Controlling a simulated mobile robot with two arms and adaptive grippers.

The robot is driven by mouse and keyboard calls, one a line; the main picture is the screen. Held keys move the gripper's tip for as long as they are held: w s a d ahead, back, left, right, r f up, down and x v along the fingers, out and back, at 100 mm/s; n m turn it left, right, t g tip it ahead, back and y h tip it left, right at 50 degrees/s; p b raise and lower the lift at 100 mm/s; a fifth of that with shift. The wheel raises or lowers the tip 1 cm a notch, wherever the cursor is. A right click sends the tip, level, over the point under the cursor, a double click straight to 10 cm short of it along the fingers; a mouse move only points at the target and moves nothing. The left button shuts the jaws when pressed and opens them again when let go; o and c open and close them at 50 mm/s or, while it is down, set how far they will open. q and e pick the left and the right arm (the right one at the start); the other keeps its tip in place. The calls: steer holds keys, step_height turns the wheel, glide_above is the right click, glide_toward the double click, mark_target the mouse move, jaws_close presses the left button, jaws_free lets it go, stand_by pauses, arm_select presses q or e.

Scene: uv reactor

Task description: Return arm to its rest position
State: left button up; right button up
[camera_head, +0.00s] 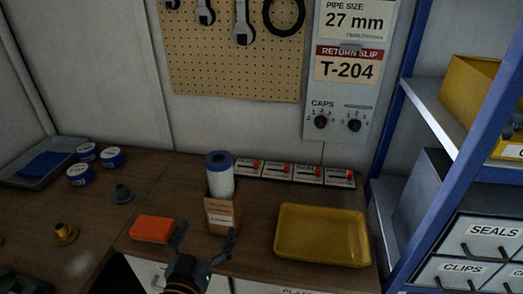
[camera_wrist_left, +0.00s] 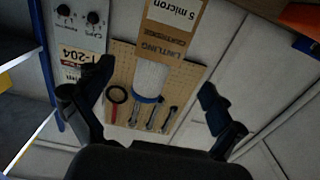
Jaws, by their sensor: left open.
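My left gripper (camera_head: 205,238) comes in at the bottom of the head view, its two fingers spread wide and holding nothing. It also shows in the left wrist view (camera_wrist_left: 148,100), with a finger at either side. A white filter cartridge (camera_head: 220,180) with a blue top stands upright in an open brown carton (camera_head: 223,214), just beyond the fingers. In the left wrist view, which is upside down, the cartridge (camera_wrist_left: 151,77) and the carton (camera_wrist_left: 172,22) marked 5 micron appear between the spread fingers. My right gripper is not in view.
An orange block (camera_head: 152,229) lies left of the carton and a yellow tray (camera_head: 322,236) right of it. Several orange-marked items line the wall behind. Blue-labelled tins (camera_head: 79,175) and a grey tray (camera_head: 36,163) are at left. A blue-framed shelf (camera_head: 440,120) stands at right.

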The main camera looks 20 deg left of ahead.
arm_select(q)
steer(key=shift+f, duration=0.1)
steer(key=f+g, duration=0.2)
steer(key=f, duration=0.1)
steer(key=s+a+f+g, duration=0.1)
steer(key=shift+s+f+n+g+y, duration=0.1)
steer(key=shift+f+n+g+y, duration=0.2)
steer(key=shift+f+n, duration=0.1)
steer(key=s+d+f+m+g+h, duration=0.55)
steer(key=s+d+f+g, duration=0.45)
steer(key=s+f, duration=0.25)
step_height(320, 180, down, 24)
steer(key=s+f+g, duration=0.1)
steer(key=s+g, duration=0.1)
steer(key=s+a+f, duration=0.3)
steer(key=s+f, duration=1.3)
steer(key=shift+s+g, duration=0.4)
